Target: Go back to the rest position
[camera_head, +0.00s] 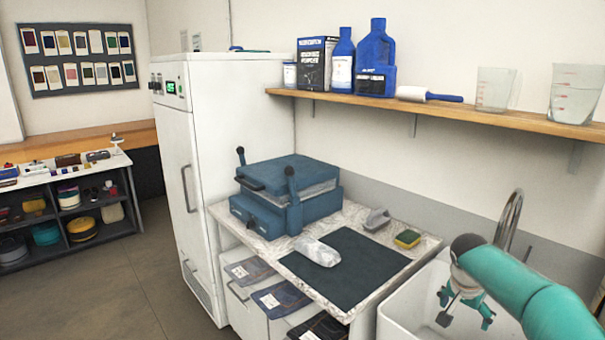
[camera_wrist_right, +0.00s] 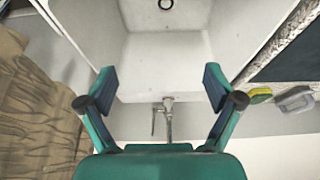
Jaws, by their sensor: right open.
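My right gripper (camera_head: 465,308) is open and empty above the white sink (camera_head: 400,308) at the lower right of the head view. In the right wrist view the two fingers of the right gripper (camera_wrist_right: 160,88) stand wide apart, with the sink basin (camera_wrist_right: 165,60) beyond them and nothing between them. My teal right arm comes in from the lower right corner. My left gripper does not show in either view.
A counter (camera_head: 400,262) left of the sink carries a blue press (camera_head: 290,190), a dark mat (camera_head: 345,275), a white bundle (camera_head: 317,251) and a sponge (camera_head: 407,238). A tap (camera_head: 510,215) rises behind the sink. A wooden shelf (camera_head: 450,108) with bottles hangs above.

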